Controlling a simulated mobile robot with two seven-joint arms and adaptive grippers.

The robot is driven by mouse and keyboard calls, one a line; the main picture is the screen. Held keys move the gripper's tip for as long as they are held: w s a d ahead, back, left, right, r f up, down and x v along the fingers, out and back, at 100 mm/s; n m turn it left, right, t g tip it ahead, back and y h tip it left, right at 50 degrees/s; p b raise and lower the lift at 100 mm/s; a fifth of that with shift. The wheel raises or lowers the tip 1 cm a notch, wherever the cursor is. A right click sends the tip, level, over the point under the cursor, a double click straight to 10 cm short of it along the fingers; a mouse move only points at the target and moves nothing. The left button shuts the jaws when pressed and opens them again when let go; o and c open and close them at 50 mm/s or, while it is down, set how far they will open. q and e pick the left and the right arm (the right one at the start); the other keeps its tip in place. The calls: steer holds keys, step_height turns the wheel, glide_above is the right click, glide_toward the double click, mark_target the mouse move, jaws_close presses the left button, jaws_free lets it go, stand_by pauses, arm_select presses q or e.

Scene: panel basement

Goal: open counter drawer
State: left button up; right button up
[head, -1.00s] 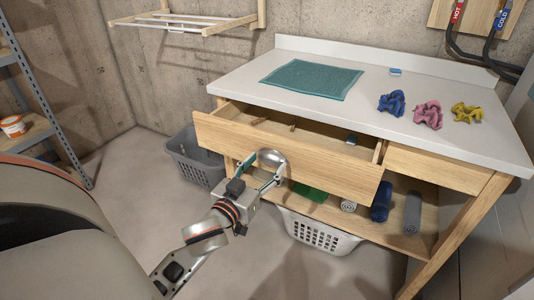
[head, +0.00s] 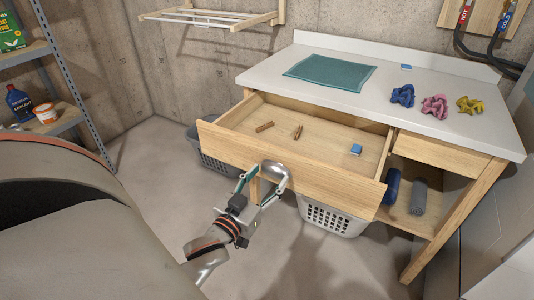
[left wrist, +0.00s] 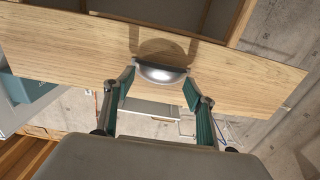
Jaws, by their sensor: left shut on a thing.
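The counter drawer (head: 310,132) is pulled well out from under the white counter (head: 345,82), on its left side. Its wooden front carries a metal cup handle (head: 274,175), which also shows in the left wrist view (left wrist: 160,73). My left gripper (head: 261,181) is shut on this handle, with one green-padded finger at each side of it. In the left wrist view the fingers (left wrist: 156,92) flank the handle's ends. Inside the drawer lie two small brown pieces (head: 298,132) and a small blue block (head: 356,150). My right gripper is not in view.
On the counter lie a teal mat (head: 330,73) and crumpled blue, pink (head: 435,106) and yellow cloths. A white basket (head: 332,219) and a grey basket (head: 215,150) stand below. A metal shelf (head: 62,90) is at left. The floor before the drawer is clear.

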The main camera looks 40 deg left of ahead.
arm_select(q)
steer(key=o, duration=1.6)
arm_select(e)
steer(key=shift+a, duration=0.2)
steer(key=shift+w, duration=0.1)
arm_select(q)
steer(key=v, duration=0.7)
steer(key=shift+s, duration=0.25)
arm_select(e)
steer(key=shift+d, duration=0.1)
arm_select(q)
steer(key=s+d+f+m+g+h+p, duration=0.3)
steer(key=s+d+f+p, duration=0.2)
steer(key=d+f, duration=0.3)
steer(key=s+d+f+m+g+h+p, duration=0.4)
steer(key=s+d+f+p, duration=0.1)
steer(key=d+f, duration=0.3)
steer(key=shift+s+d+f, duration=0.15)
steer(key=shift+s+d, duration=0.05)
steer(key=shift+d, duration=0.3)
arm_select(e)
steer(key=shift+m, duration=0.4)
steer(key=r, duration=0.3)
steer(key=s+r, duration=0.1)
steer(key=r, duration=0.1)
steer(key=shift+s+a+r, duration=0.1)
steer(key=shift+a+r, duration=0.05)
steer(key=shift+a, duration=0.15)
